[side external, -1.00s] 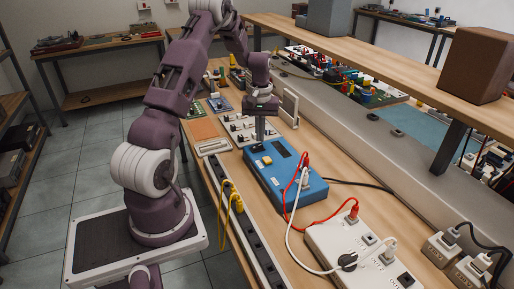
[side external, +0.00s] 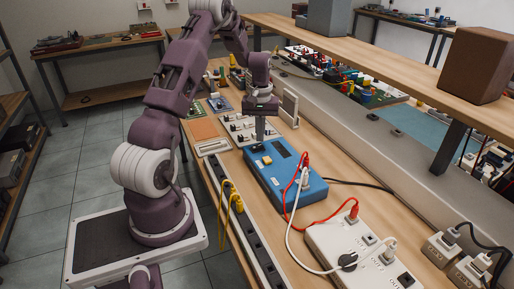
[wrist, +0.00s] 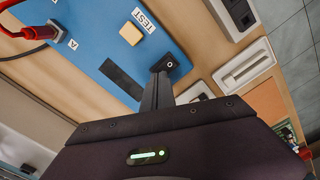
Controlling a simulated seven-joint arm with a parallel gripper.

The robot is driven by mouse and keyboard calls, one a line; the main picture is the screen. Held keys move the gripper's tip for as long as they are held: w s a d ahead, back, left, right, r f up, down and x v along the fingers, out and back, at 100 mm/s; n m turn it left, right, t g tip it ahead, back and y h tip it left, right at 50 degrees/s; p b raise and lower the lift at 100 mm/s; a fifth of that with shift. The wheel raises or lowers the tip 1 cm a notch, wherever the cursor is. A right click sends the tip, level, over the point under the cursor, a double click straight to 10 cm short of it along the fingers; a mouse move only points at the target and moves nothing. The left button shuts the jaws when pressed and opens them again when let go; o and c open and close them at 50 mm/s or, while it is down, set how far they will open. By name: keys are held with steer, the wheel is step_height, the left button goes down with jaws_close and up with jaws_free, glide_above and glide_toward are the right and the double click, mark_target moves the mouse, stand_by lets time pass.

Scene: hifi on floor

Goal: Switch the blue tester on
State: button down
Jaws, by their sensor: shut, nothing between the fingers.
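The blue tester (side external: 290,190) lies on the bench in the side view. It fills much of the upper wrist view (wrist: 90,22). It has a pale yellow button (wrist: 131,33) by a TEST label, a dark window (wrist: 121,78) and a small black switch (wrist: 178,66) with a white ring mark near its edge. My gripper (side external: 260,139) is shut and empty, pointing down at the tester's far end. In the wrist view its fingertips (wrist: 160,74) are right at the black switch and partly cover it. I cannot tell whether they touch it.
A long dark socket strip (side external: 240,225) with yellow cables lies along the bench's front edge. A panel with several switches (side external: 240,128) stands beyond the tester.

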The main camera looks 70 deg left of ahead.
mark_target(260, 145)
steer(key=shift+f, duration=0.95)
stand_by(0.8)
steer(key=shift+r, duration=3.55)
steer(key=s+d+r+m+t, duration=0.1)
steer(key=s+d+r+m, duration=0.15)
steer(key=d+r, duration=0.7)
steer(key=s+d+r+m+t, duration=0.2)
steer(key=d+r+m, duration=0.2)
steer(key=d+r, duration=0.55)
steer(key=s+d+f+m+t, duration=0.1)
steer(key=s+d+m, duration=0.4)
steer(key=s+d, duration=0.8)
steer(key=shift+s+d+f+t, duration=0.35)
steer(key=shift+s+t, duration=0.45)
steer(key=shift+s, duration=0.45)
steer(key=shift+m, duration=0.25)
